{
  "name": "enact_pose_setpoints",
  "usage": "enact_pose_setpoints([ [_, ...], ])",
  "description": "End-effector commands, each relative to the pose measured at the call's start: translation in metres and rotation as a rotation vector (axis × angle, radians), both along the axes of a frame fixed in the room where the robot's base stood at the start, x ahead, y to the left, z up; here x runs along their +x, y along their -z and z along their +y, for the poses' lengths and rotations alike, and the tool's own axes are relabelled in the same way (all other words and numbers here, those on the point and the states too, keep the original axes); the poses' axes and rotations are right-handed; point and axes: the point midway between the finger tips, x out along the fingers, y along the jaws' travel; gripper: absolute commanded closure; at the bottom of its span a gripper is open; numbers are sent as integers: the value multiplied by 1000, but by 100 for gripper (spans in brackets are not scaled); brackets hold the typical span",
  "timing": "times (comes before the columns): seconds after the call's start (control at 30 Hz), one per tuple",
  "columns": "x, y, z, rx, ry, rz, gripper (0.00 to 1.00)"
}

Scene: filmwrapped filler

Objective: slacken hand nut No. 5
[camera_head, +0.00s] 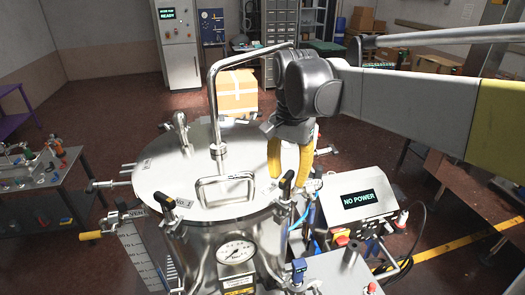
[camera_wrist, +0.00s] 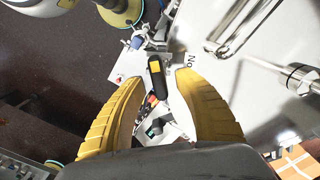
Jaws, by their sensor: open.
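A hand nut with a black handle (camera_head: 286,183) stands at the right front edge of the round steel lid (camera_head: 165,182). In the wrist view its black handle with a yellow patch (camera_wrist: 156,80) lies between my fingertips. A white label (camera_wrist: 188,60) beside it reads "No", with its number not readable. My gripper (camera_head: 289,176) is open, its yellow fingers pointing down on either side of the handle. It also shows in the wrist view (camera_wrist: 160,79), with gaps between handle and fingers. I cannot tell how tight the nut is.
Another black-handled hand nut (camera_head: 168,202) is at the lid's left front. A bent steel pipe (camera_head: 213,115) and a lid handle (camera_head: 226,190) rise close to my gripper. A gauge (camera_head: 236,252) is below. A control box reading "NO POWER" (camera_head: 359,199) stands right.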

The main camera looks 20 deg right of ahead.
Motion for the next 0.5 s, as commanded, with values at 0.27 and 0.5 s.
enact_pose_setpoints([
  [0.27,0,0,0,0,0,0,90],
  [0.5,0,0,0,0,-1,0,100],
])
